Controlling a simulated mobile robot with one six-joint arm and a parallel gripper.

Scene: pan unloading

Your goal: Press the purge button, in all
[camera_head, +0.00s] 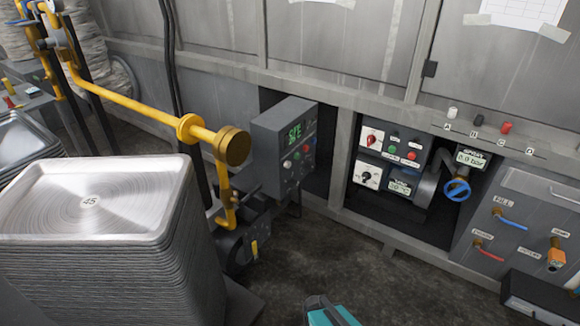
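A grey control box (284,146) on the yellow-piped machine has a green lit display (295,132) and small red, green and pale buttons. A recessed panel (391,157) to its right has a red rotary switch (371,138), a green button (392,149), a red button (411,155), a white dial (367,177) and a small display (400,187). The button labels are too small to read, so I cannot tell which one is purge. I see no gripper fingers. A teal part shows at the bottom edge, and I cannot tell what it is.
A blue valve wheel (457,190) and a gauge display (470,158) are right of the panel. Blue and red handles (510,221) sit at far right. The dark floor (335,268) ahead is clear.

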